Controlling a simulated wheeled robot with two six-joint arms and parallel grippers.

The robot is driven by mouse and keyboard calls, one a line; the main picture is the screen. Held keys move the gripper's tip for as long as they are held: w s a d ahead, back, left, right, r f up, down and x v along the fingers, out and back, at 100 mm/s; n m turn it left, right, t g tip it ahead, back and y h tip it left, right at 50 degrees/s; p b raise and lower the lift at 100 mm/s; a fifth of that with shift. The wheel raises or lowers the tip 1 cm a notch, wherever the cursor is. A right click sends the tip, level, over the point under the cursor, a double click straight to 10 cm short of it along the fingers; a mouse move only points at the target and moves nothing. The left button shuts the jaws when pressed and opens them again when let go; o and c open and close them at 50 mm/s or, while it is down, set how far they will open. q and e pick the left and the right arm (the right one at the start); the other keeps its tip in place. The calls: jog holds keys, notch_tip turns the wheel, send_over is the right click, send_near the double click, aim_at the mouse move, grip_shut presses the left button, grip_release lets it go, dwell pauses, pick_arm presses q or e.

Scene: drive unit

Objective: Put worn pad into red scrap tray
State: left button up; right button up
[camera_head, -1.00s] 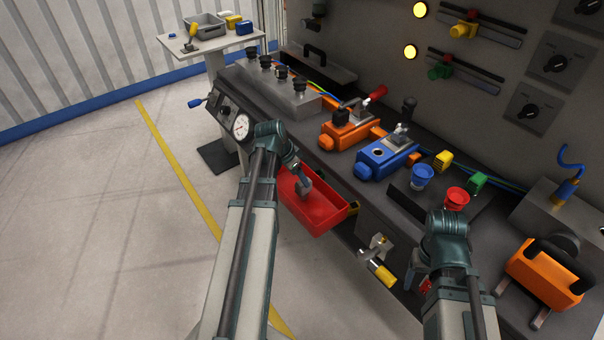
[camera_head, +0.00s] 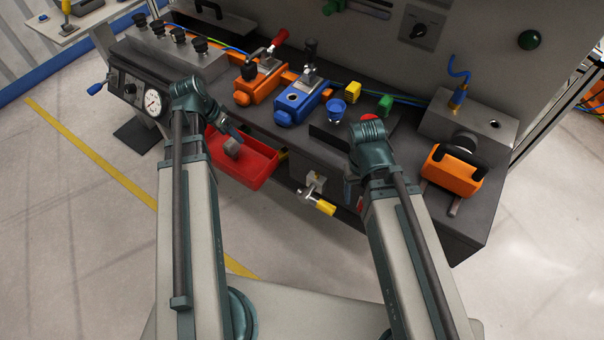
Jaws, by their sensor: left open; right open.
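The red scrap tray (camera_head: 258,168) hangs at the front of the bench, left of centre. A small grey block (camera_head: 232,148), which looks like the worn pad, shows over the tray's floor near its left end. I cannot tell whether it rests on the floor. My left gripper (camera_head: 230,131) is open, just above the block and partly hidden by its own wrist. My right gripper (camera_head: 350,188) is open at the bench's front edge, right of the tray. Its arm hides most of it.
An orange unit (camera_head: 262,84) and a blue unit (camera_head: 299,102) stand on the bench behind the tray. A blue cup (camera_head: 337,110) and yellow (camera_head: 350,89) and green blocks (camera_head: 385,103) are to their right. A yellow-handled valve (camera_head: 319,203) sticks out below. An orange caliper-like part (camera_head: 452,172) stands far right.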

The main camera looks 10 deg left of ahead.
pick_arm(q)
jog(key=s+d+g+y, duration=0.1)
jog(key=s+d, duration=0.3)
jog(key=d, duration=0.5)
jog(key=s+d+g+y, duration=0.1)
jog(key=s+d, duration=0.3)
jog(key=d, duration=0.5)
jog(key=s+d+f+g+y, duration=0.1)
jog(key=s+d, duration=0.3)
jog(key=d, duration=0.5)
jog(key=shift+s+d+n+g, duration=0.2)
jog(key=shift+d+n+g, duration=0.1)
jog(key=shift+d+g, duration=0.1)
jog(key=shift+r, duration=0.1)
notch_tip(320, 180, up, 4)
jog(key=p, duration=0.4)
